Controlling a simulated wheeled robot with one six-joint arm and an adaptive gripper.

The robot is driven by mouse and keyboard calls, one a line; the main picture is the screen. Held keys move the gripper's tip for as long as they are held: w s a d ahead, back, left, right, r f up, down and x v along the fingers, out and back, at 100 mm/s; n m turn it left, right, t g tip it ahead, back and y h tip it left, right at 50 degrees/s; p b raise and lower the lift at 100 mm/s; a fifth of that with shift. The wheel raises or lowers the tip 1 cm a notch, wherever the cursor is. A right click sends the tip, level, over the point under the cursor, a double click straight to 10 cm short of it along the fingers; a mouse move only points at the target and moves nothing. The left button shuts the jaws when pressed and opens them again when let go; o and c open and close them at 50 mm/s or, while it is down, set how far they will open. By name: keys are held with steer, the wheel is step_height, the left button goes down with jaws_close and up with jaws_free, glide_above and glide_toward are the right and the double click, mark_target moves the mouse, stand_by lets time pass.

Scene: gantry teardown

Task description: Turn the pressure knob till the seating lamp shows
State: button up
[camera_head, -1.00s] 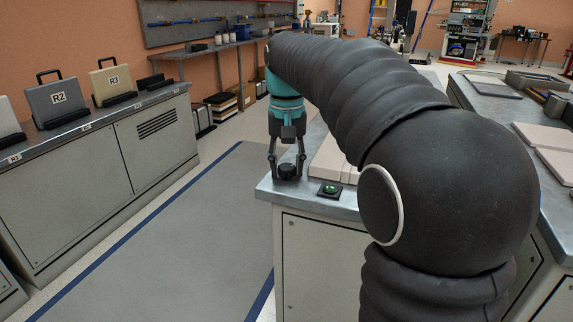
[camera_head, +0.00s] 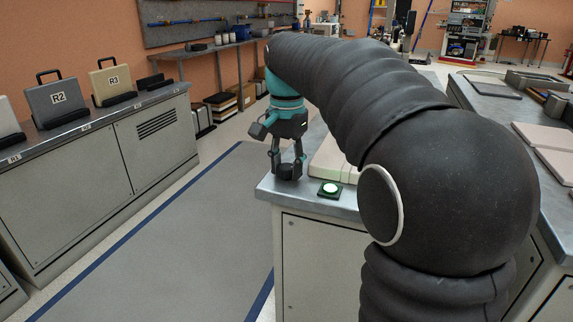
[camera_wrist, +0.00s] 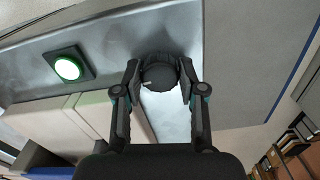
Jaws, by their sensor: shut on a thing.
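The pressure knob (camera_wrist: 159,73) is a dark round knob near the corner of the metal bench top. My gripper (camera_wrist: 159,80) is shut on it, one finger on each side, in the wrist view. In the head view my gripper (camera_head: 288,171) points down at the bench corner, and its fingers largely hide the knob. The seating lamp (camera_head: 330,188) is a round lamp in a dark square housing just right of the gripper. It glows bright white with a green rim, and it also shows lit in the wrist view (camera_wrist: 67,68).
Pale flat blocks (camera_head: 328,158) lie on the bench behind the lamp, close to my gripper. A grey cabinet (camera_head: 110,165) at left carries cases marked R2 (camera_head: 58,100) and R3 (camera_head: 112,82). The floor between cabinet and bench is clear.

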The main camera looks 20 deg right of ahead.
mark_target(288, 168)
steer(key=shift+f, duration=0.1)
steer(key=o, duration=1.1)
steer(key=shift+o, duration=0.2)
step_height(288, 168, up, 12)
steer(key=s+f+n+t, duration=0.5)
steer(key=s+f+n, duration=0.4)
steer(key=s+f, duration=1.3)
steer(key=shift+s+f+t, duration=0.3)
steer(key=shift+s+f, duration=0.1)
steer(key=shift+s, duration=0.1)
